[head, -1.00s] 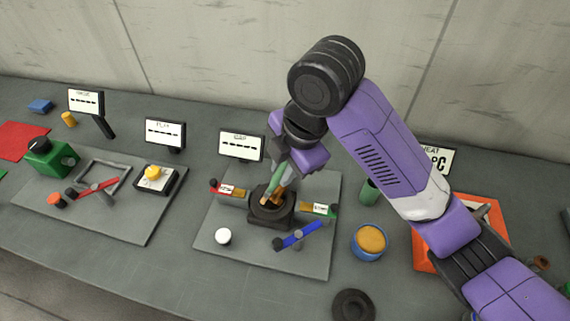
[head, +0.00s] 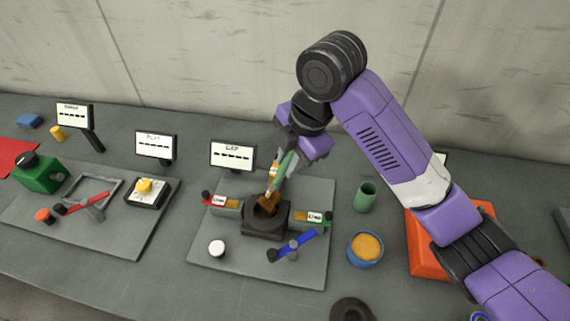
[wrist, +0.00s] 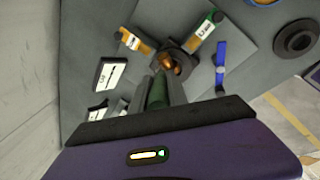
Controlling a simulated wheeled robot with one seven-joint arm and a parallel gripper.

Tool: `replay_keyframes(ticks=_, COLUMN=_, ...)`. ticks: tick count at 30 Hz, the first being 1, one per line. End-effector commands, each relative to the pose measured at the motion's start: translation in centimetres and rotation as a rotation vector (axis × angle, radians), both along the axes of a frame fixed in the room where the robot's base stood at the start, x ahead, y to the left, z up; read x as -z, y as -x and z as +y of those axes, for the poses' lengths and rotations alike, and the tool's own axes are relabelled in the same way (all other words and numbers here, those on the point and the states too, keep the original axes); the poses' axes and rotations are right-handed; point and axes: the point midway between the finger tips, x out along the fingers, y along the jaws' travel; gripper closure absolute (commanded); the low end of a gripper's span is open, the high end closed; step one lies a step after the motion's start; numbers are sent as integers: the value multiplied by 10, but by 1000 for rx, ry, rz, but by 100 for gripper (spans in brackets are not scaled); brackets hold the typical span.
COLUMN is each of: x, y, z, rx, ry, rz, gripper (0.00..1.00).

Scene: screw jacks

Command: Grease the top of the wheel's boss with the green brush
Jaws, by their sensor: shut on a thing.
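My gripper (head: 289,155) is shut on the green brush (head: 284,166), which slants down and left over the jack's dark housing (head: 264,222). The brush's green handle (wrist: 157,91) runs between the fingers in the wrist view. Its lower end is at or just above the opening of the housing (wrist: 190,72); I cannot tell whether it touches. A bronze-coloured part, seemingly the wheel (wrist: 177,69), shows inside the opening, partly hidden by the brush. Its boss and any grease on it are too small to make out.
Labelled side blocks and a blue lever (head: 292,246) flank the housing on its grey plate (head: 210,265). A blue pot of tan grease (head: 366,247), a green cup (head: 366,197) and a black ring (head: 351,311) stand to the right. A display (head: 232,155) stands behind.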

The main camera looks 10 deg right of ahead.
Motion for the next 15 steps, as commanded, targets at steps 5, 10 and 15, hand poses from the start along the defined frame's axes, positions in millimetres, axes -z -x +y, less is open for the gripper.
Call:
replay_keyframes(ticks=5, x=-1, y=5, z=-3, rx=1, ry=1, rz=3, gripper=100)
replay_keyframes(ticks=10, x=-2, y=13, z=3, rx=-2, ry=2, rz=2, gripper=100)
replay_keyframes(ticks=15, x=-3, y=23, z=10, rx=-1, ry=1, rz=3, gripper=100)
